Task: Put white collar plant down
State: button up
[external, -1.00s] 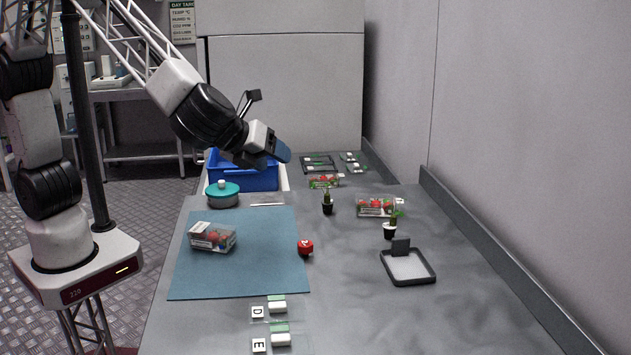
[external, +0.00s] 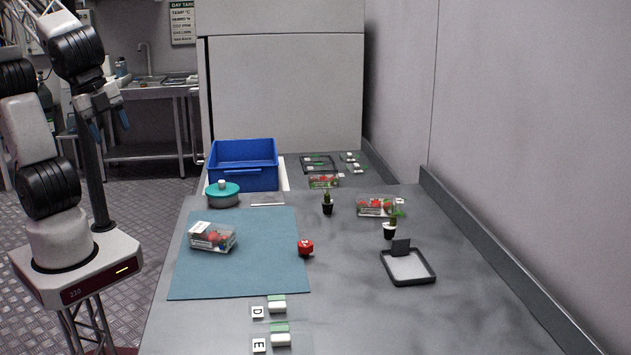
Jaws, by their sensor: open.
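Two small potted plants stand upright on the grey table. One plant (external: 390,229) has a pot with a pale, whitish look and stands just behind the black-framed tray. The other plant (external: 327,206) has a dark pot with a light rim and stands farther back, left of a berry box. Which one bears the white collar is hard to tell at this size. My gripper (external: 108,127) is open and empty, pointing down, off the table at the upper left, far from both plants.
A black-framed tray (external: 410,281), berry boxes (external: 212,237) (external: 376,207) (external: 324,181), a red object (external: 305,248) and a teal-lidded pot (external: 222,194) are on the table. A blue bin (external: 243,165) stands behind. The blue mat (external: 240,275) is mostly clear.

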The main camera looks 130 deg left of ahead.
jog(key=s+d+n+h, duration=0.2)
jog(key=s+d, duration=0.3)
jog(key=s, duration=0.3)
jog(key=shift+f+n+t+h, duration=0.3)
jog(key=shift+f, duration=0.15)
dwell(0.7)
